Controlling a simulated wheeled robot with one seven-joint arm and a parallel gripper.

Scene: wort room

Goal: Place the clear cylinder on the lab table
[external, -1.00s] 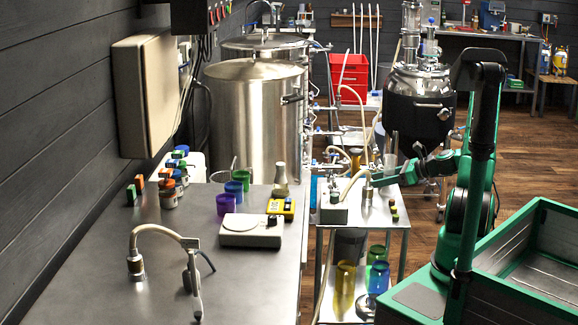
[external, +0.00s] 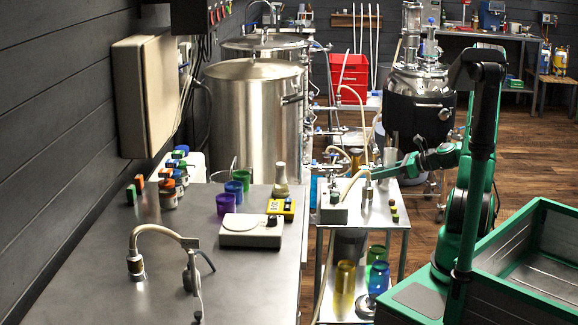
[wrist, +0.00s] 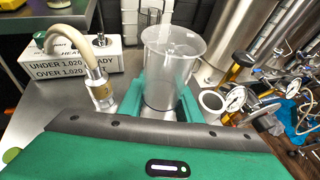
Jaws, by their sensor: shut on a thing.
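The clear cylinder (wrist: 172,65) is an open-topped transparent vessel, upright between the two green fingers of my gripper (wrist: 160,100) in the wrist view. My gripper is shut on it. In the external view, my gripper (external: 374,173) is over the far part of the metal cart, and the cylinder (external: 390,156) shows small there. Whether its base touches the cart top is hidden. The lab table (external: 110,285), a broad grey top, is at the left, apart from my gripper.
The cart (external: 372,217) holds a grey box with a hose (external: 333,213) and small bottles. On the lab table are a white scale (external: 251,230), a yellow device (external: 281,208), coloured cups (external: 233,187), a flask (external: 281,180) and a curved tap (external: 136,262). Its front middle is largely clear.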

